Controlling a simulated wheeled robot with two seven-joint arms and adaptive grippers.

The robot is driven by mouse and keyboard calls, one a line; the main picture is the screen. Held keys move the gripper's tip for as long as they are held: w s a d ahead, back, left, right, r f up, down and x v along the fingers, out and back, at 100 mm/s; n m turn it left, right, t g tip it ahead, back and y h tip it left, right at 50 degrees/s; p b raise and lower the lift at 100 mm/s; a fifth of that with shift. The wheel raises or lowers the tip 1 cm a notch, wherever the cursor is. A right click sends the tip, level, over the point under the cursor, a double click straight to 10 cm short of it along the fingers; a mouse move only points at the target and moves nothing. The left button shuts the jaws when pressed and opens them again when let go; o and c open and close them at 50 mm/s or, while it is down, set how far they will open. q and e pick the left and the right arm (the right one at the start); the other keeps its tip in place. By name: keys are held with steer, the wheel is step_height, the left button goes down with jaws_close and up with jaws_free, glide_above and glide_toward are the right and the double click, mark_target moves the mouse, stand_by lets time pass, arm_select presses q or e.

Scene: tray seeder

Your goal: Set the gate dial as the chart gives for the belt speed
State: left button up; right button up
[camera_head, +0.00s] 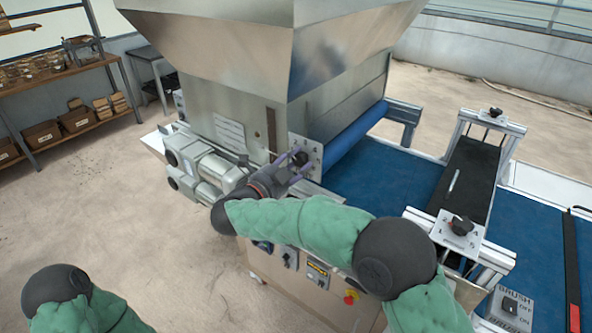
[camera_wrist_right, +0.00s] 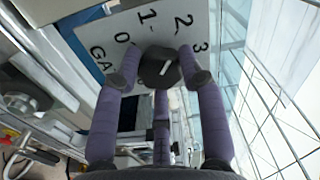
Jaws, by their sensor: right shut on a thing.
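The gate dial is a dark knob (camera_wrist_right: 158,66) with a short white mark, on a pale plate (camera_wrist_right: 128,22) numbered 0, 1, 2 and 3. I cannot tell exactly which number the mark points at. In the head view the dial (camera_head: 299,157) sits on a small plate on the hopper's side. My right gripper (camera_head: 294,168) is shut on the dial, its purple fingers around the knob; the wrist view shows its fingertips (camera_wrist_right: 160,72) there too. A white sheet (camera_head: 229,133), perhaps the chart, is on the hopper; its text is too small to read. My left gripper is out of view.
A blue belt (camera_head: 385,180) runs right under the hopper (camera_head: 240,50). Another knob (camera_head: 461,226) stands on a bracket, and a BRUSH switch (camera_head: 509,306) is at lower right. Panel switches (camera_head: 318,272) and a red button (camera_head: 349,299) lie below my right arm. Shelves (camera_head: 60,70) stand at left.

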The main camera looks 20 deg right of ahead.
steer(key=shift+f+m+b, duration=0.1)
steer(key=shift+m+b, duration=0.35)
steer(key=shift+m, duration=0.05)
steer(key=o, duration=1.1)
steer(key=shift+o, duration=0.2)
steer(key=shift+a, duration=0.1)
steer(key=v, duration=1.2)
